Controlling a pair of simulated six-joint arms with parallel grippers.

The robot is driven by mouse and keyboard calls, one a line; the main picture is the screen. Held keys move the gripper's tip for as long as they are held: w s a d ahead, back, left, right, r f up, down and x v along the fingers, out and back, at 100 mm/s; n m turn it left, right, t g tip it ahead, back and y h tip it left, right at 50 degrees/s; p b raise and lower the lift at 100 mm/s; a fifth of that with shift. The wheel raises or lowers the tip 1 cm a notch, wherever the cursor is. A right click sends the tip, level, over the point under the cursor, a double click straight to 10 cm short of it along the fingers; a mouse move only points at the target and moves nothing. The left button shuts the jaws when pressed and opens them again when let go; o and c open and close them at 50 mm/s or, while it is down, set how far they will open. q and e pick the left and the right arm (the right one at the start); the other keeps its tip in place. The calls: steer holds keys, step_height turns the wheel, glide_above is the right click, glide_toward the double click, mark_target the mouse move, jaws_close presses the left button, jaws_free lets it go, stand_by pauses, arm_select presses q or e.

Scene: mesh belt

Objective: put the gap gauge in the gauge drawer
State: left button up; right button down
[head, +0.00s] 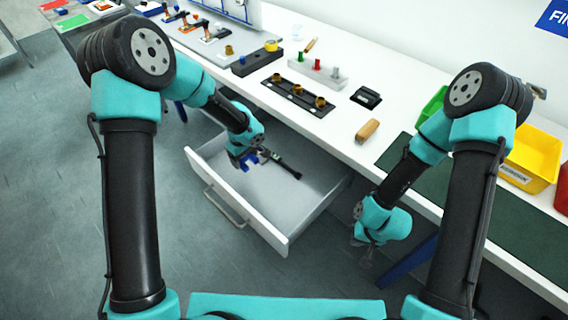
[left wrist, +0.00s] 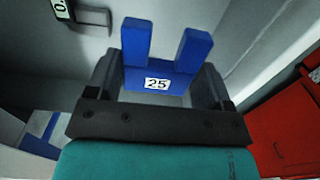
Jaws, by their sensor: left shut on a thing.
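The gap gauge (left wrist: 158,80) is a blue block with two upright prongs and a white label reading 25. In the left wrist view it sits between the dark jaws of my left gripper (left wrist: 158,88), which is shut on it. In the head view my left gripper (head: 246,160) reaches over the open gauge drawer (head: 217,187), and a bit of the blue gauge (head: 251,157) shows there. Whether the gauge touches the drawer floor cannot be told. My right gripper (head: 364,256) hangs in front of the bench, away from the drawer; its jaws are too unclear to judge.
A black tool (head: 283,165) with a small display lies in the drawer, close to my left gripper. The drawer's right part is bare. The white bench (head: 335,135) above holds a dark fixture (head: 298,95), a wooden-handled item (head: 367,130) and a yellow bin (head: 532,158).

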arm_select(q)
glide_above(248, 177)
steer(key=shift+f, duration=3.1)
steer(key=shift+f, duration=1.85)
steer(key=shift+f, duration=0.1)
steer(key=o, duration=1.1)
step_height(248, 177, up, 12)
steer(key=shift+r, duration=0.1)
